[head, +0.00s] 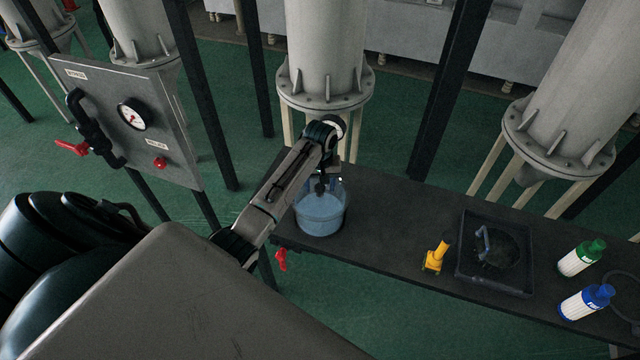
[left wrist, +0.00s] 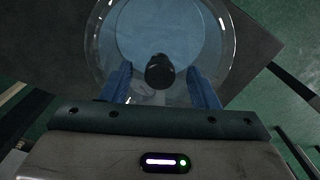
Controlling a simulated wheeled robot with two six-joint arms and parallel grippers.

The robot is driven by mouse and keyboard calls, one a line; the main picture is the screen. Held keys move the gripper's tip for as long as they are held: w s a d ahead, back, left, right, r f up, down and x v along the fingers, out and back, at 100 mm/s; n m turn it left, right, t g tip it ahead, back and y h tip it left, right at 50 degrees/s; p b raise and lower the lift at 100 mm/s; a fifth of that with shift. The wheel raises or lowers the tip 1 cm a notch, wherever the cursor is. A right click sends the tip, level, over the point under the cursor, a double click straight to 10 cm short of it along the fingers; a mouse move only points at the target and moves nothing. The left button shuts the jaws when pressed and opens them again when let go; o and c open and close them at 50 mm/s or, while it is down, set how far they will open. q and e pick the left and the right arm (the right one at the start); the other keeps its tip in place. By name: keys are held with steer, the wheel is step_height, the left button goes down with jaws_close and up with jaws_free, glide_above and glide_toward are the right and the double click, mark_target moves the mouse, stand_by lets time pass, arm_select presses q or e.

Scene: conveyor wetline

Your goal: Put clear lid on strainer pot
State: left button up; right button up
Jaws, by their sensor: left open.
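The light blue strainer pot (head: 320,217) stands upright near the left end of the dark bench. The clear lid (head: 339,188) is over the pot's mouth; its round rim also shows in the left wrist view (left wrist: 101,42), with the blue pot beneath. It looks level, but I cannot tell whether its rim seats fully all round. My left gripper (head: 322,187) is directly above the lid, pointing down. In the left wrist view its two blue fingers (left wrist: 159,75) are apart, with the lid's black knob (left wrist: 159,70) between them and gaps at both sides. My right gripper is not in view.
The dark bench (head: 390,222) is clear just right of the pot. Farther right are a yellow tool (head: 435,258), a black tray (head: 468,270), a green-capped bottle (head: 580,259) and a blue-capped bottle (head: 585,302). A grey gauge panel (head: 165,150) stands at left.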

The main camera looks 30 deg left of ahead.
arm_select(q)
step_height(320, 180, up, 8)
steer(key=b, duration=0.2)
steer(key=shift+w+f+b, duration=0.1)
steer(key=shift+b, duration=0.3)
step_height(320, 180, up, 3)
steer(key=shift+r+p, duration=0.1)
steer(key=shift+p, duration=0.7)
